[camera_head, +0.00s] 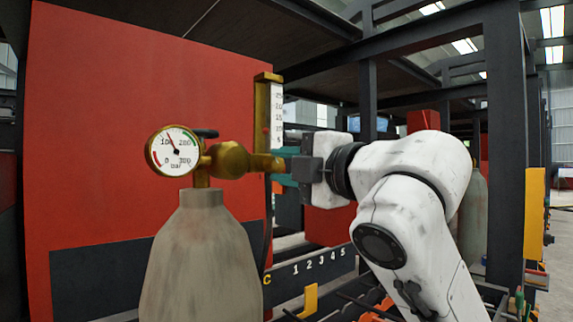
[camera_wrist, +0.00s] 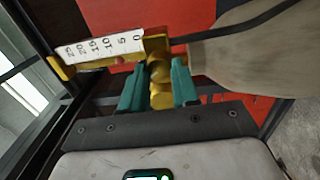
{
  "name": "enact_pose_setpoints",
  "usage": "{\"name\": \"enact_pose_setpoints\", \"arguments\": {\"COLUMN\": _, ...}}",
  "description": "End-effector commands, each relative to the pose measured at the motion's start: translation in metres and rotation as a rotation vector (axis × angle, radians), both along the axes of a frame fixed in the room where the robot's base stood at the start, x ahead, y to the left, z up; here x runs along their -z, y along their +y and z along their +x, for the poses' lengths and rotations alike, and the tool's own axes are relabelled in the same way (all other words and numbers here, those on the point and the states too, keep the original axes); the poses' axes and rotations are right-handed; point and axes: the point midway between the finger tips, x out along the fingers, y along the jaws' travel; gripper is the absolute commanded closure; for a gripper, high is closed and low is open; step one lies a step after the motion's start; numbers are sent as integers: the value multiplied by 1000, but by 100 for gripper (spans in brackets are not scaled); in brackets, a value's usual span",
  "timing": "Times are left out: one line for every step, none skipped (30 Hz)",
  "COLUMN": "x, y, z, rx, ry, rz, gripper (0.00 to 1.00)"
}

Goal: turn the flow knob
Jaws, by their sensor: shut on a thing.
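The gas cylinder (camera_head: 200,262) stands upright at centre left with a brass regulator (camera_head: 230,160) on top. Its pressure gauge (camera_head: 174,150) has a needle between the 100 and 200 marks. An upright flow tube with a white scale (camera_head: 276,110) rises at the regulator's right end; the scale also shows in the wrist view (camera_wrist: 105,48), with a small red ball beside it. My gripper (camera_head: 275,166) reaches in from the right. In the wrist view its green fingers (camera_wrist: 158,72) are shut on the brass flow knob (camera_wrist: 160,100). The fingers hide most of the knob in the head view.
A large red panel (camera_head: 110,80) stands behind the cylinder. A dark rail numbered 1 to 5 (camera_head: 318,264) runs low behind my arm. Dark steel posts (camera_head: 503,130) and another grey cylinder (camera_head: 478,215) stand at the right.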

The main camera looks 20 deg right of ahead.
Motion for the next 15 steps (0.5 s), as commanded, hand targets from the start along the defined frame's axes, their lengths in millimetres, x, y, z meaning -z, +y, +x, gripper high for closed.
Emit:
{"name": "enact_pose_setpoints", "arguments": {"x": 1, "y": -2, "z": 1, "rx": 4, "ry": 4, "rz": 6, "gripper": 100}}
{"name": "enact_pose_setpoints", "arguments": {"x": 1, "y": -2, "z": 1, "rx": 4, "ry": 5, "rz": 9, "gripper": 100}}
{"name": "enact_pose_setpoints", "arguments": {"x": 1, "y": -2, "z": 0, "rx": 4, "ry": 6, "rz": 12, "gripper": 100}}
{"name": "enact_pose_setpoints", "arguments": {"x": 1, "y": -2, "z": 1, "rx": 4, "ry": 7, "rz": 14, "gripper": 100}}
{"name": "enact_pose_setpoints", "arguments": {"x": 1, "y": -2, "z": 1, "rx": 4, "ry": 7, "rz": 15, "gripper": 100}}
{"name": "enact_pose_setpoints", "arguments": {"x": 1, "y": -2, "z": 1, "rx": 4, "ry": 7, "rz": 16, "gripper": 100}}
{"name": "enact_pose_setpoints", "arguments": {"x": 1, "y": -2, "z": 1, "rx": 4, "ry": 7, "rz": 16, "gripper": 100}}
{"name": "enact_pose_setpoints", "arguments": {"x": 1, "y": -2, "z": 1, "rx": 4, "ry": 7, "rz": 16, "gripper": 100}}
{"name": "enact_pose_setpoints", "arguments": {"x": 1, "y": -2, "z": 1, "rx": 4, "ry": 7, "rz": 16, "gripper": 100}}
{"name": "enact_pose_setpoints", "arguments": {"x": 1, "y": -2, "z": 1, "rx": 4, "ry": 7, "rz": 16, "gripper": 100}}
{"name": "enact_pose_setpoints", "arguments": {"x": 1, "y": -2, "z": 1, "rx": 4, "ry": 8, "rz": 14, "gripper": 100}}
{"name": "enact_pose_setpoints", "arguments": {"x": 1, "y": -2, "z": 1, "rx": 4, "ry": 8, "rz": 14, "gripper": 100}}
{"name": "enact_pose_setpoints", "arguments": {"x": 1, "y": -2, "z": 1, "rx": 4, "ry": 8, "rz": 14, "gripper": 100}}
{"name": "enact_pose_setpoints", "arguments": {"x": 1, "y": -2, "z": 1, "rx": 4, "ry": 8, "rz": 14, "gripper": 100}}
{"name": "enact_pose_setpoints", "arguments": {"x": 1, "y": -2, "z": 1, "rx": 4, "ry": 8, "rz": 14, "gripper": 68}}
